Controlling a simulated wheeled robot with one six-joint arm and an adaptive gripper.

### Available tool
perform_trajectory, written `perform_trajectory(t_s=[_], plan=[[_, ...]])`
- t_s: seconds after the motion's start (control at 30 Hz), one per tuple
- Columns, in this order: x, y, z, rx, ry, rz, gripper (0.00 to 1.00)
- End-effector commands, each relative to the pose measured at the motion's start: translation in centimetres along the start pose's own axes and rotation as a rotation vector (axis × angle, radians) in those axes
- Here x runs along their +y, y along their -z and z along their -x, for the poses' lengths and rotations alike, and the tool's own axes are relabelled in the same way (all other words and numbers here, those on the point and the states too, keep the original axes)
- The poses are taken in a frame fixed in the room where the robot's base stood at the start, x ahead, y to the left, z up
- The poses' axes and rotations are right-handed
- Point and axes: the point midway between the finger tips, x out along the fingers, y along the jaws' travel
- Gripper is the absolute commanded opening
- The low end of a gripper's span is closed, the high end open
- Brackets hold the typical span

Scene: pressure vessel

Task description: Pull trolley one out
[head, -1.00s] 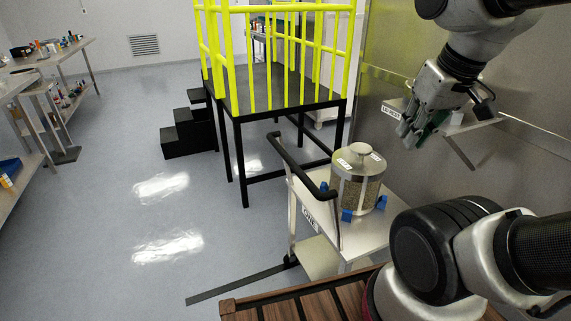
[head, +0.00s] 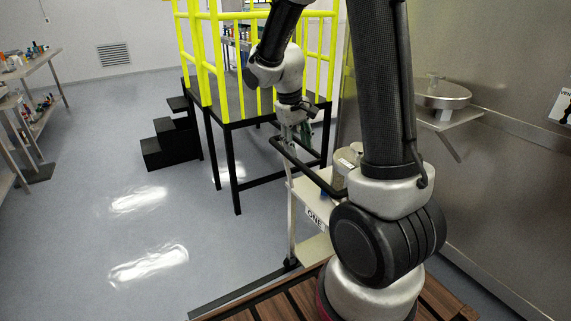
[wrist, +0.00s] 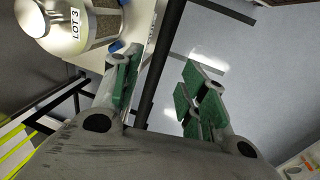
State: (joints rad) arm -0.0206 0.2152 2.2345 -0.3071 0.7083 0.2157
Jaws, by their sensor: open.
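Trolley one is a pale metal cart with an "ONE" label (head: 315,218) and a black push handle (head: 308,170) at its left end. It stands right of the yellow-railed platform, partly hidden behind my arm. My gripper (head: 297,132) is at the far end of the handle in the head view. In the wrist view the open gripper (wrist: 162,68) has green-padded fingers on either side of the black handle bar (wrist: 168,45). The bar shows between them with gaps on both sides. I cannot tell exactly how deep it sits.
A lidded container marked "LOT 3" (wrist: 90,22) stands on the trolley. The platform with yellow rails (head: 245,100) and black steps (head: 170,140) is close behind the gripper. Floor (head: 120,230) to the left is clear.

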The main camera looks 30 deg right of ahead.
Motion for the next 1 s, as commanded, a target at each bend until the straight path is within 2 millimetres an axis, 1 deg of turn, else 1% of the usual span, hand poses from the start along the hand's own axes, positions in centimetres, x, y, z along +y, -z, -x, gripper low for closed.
perform_trajectory(t_s=[0.3,0.4,0.53,0.8,0.87,1.0], plan=[[0.0,-0.3,-5.1,-0.009,0.002,-0.006,0.42],[0.0,-0.3,-6.4,-0.007,0.001,-0.007,0.42],[-0.1,-0.2,-7.3,-0.006,0.001,-0.005,0.42],[-0.1,-0.2,-7.5,-0.004,0.002,-0.006,0.42],[-0.1,-0.2,-7.5,-0.004,0.002,-0.006,0.33],[-0.1,-0.2,-7.5,-0.004,0.002,-0.006,0.08]])
